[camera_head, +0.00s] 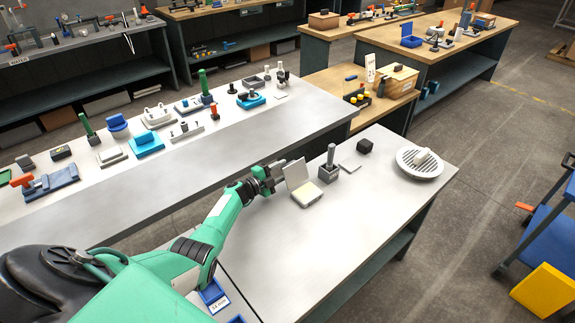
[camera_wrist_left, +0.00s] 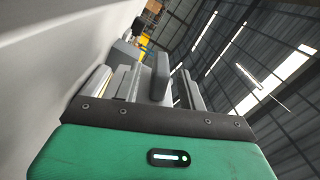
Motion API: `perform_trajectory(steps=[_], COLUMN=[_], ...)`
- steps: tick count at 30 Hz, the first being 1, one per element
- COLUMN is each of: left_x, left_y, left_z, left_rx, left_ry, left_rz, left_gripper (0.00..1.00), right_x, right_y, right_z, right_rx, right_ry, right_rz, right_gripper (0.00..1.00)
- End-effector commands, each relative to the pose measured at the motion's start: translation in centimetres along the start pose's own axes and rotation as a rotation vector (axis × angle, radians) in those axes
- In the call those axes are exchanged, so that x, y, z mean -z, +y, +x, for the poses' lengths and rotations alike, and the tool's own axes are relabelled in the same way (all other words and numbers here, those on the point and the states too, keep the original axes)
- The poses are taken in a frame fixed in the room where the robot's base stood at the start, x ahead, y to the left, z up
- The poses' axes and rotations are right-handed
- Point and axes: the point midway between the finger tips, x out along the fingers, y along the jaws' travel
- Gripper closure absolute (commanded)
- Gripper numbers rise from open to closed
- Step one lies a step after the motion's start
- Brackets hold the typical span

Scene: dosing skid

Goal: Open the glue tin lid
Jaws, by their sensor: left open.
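The glue tin appears to be the small cream box (camera_head: 308,195) on the near metal bench. Its pale lid (camera_head: 297,174) stands raised and tilted up from the tin's back edge. My left gripper (camera_head: 276,177) is open, just left of the raised lid and close to it. I cannot tell whether a fingertip touches the lid. In the left wrist view the gripper's fingers (camera_wrist_left: 150,80) show, with a pale shape beside them that may be the tin. My right gripper is not in view.
A grey block with an upright handle (camera_head: 328,168) stands right of the tin. The bench front is clear. A bench with several fixtures stands behind.

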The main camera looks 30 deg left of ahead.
Motion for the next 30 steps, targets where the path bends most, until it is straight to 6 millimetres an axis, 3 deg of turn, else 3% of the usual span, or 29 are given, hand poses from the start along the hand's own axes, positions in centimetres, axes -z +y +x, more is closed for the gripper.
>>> perform_trajectory(steps=[1, 6, 15, 30], left_x=[0.2, 0.1, 0.0, -0.1], left_y=[-0.4, -0.4, -0.1, -0.1], left_z=[-1.2, -4.7, -9.0, -9.9], left_rx=[-0.004, -0.003, -0.002, 0.0], left_ry=[-0.002, -0.002, -0.002, -0.001], left_rz=[0.0, 0.0, 0.0, 0.0], left_gripper=[0.59, 0.59, 0.59, 0.59], right_x=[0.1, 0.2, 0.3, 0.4], right_y=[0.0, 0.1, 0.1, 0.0], right_z=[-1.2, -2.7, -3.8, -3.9], right_rx=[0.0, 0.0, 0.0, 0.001], right_ry=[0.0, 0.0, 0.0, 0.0], right_rz=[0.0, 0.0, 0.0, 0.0], right_gripper=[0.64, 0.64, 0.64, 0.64])
